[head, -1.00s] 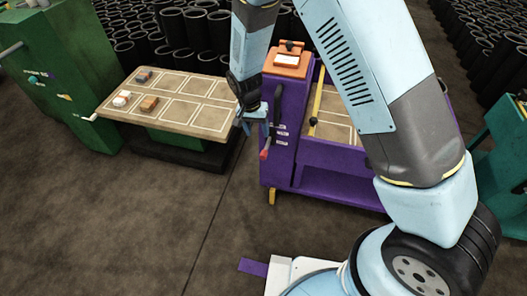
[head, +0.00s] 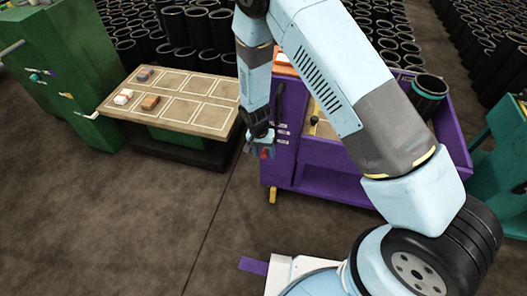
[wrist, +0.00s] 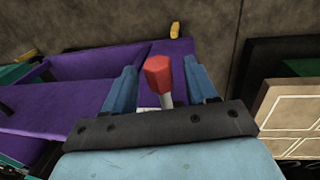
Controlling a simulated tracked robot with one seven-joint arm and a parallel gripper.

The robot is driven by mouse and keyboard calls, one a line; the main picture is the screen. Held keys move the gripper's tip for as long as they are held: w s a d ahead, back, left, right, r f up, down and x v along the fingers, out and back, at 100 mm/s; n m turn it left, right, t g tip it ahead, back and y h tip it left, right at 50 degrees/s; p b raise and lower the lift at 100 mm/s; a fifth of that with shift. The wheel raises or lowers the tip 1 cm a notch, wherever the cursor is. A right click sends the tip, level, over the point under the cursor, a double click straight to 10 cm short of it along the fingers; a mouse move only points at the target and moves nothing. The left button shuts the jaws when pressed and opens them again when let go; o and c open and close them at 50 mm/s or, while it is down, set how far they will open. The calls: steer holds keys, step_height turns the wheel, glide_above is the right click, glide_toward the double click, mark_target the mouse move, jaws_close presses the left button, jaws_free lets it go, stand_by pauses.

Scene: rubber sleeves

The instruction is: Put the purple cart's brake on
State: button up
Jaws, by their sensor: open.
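The purple cart (head: 330,160) stands right of centre in the head view, partly hidden behind my arm. A lever with a red knob (head: 265,154) is at its left side. In the wrist view the red knob (wrist: 158,73) sits on a short pale shaft (wrist: 167,99). My gripper (head: 259,148) is open at the knob, its blue fingers one on each side. In the wrist view the knob stands between the fingers of my gripper (wrist: 161,84), with a gap showing to the right finger; contact on the left is unclear.
A tan board (head: 182,112) with small blocks stands left of the cart, close to my forearm. A green machine (head: 60,65) is at far left and a teal cart (head: 500,150) at far right. A black sleeve (head: 428,92) stands in the purple cart.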

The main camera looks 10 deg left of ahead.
jaws_close()
stand_by(0.6)
